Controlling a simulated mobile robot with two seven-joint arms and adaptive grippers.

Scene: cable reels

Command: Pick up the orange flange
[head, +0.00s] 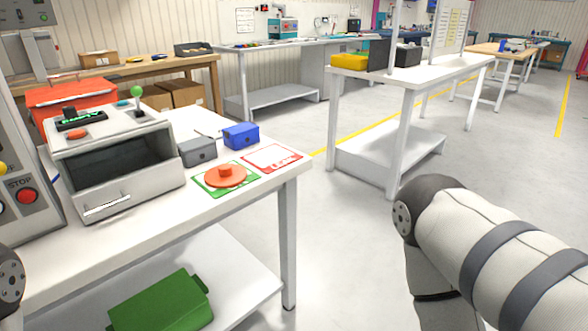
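The orange flange (226,177) is a flat round disc with a raised hub in its middle. It lies on a green-bordered card (202,184) near the right end of the white table in the head view. My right arm comes in at the lower right, well apart from the flange, with its gripper outside the picture. Only a small piece of my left arm shows at the left edge, and its gripper is not visible.
A red-bordered card (284,164), a blue box (241,136) and a grey box (197,152) lie close to the flange. A grey machine (117,165) with an open front stands to its left. A green bin (165,304) sits on the lower shelf.

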